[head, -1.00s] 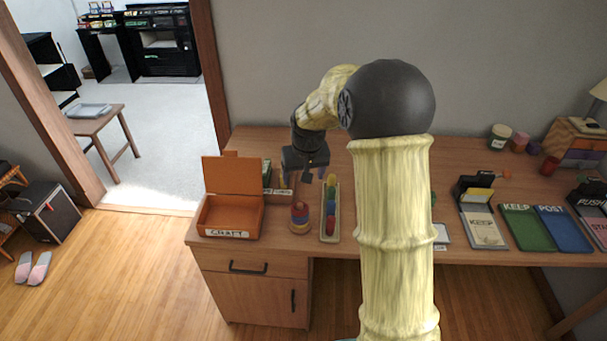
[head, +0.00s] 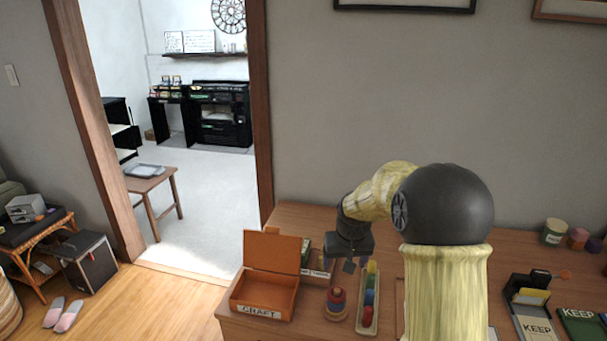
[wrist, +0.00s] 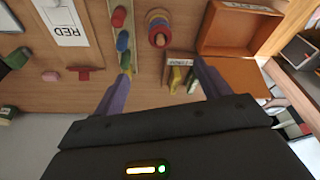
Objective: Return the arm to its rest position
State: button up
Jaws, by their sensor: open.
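My gripper (head: 350,266) is over the wooden desk (head: 300,218), behind the stacking-ring toy and the tray of coloured pieces. Its two purple fingers stand wide apart in the wrist view (wrist: 160,85), with nothing held between them. My arm reaches up and bends left towards the desk, and it hides part of the desk behind it. The open orange box labelled CRAFT (head: 262,294) is to the left of the gripper. The ring toy (head: 336,303) and the tray (head: 360,325) stand in front of it.
A small divided holder (head: 318,274) stands close beside the gripper. A black card holder (head: 525,290) and a green KEEP mat (head: 583,325) lie at the right. A doorway opens at the left, with a small table (head: 150,185) beyond it. The wall is behind the desk.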

jog(key=s+r+p, duration=0.3)
jog(key=s+p, duration=0.1)
jog(key=s, duration=2)
jog(key=shift+r, duration=0.15)
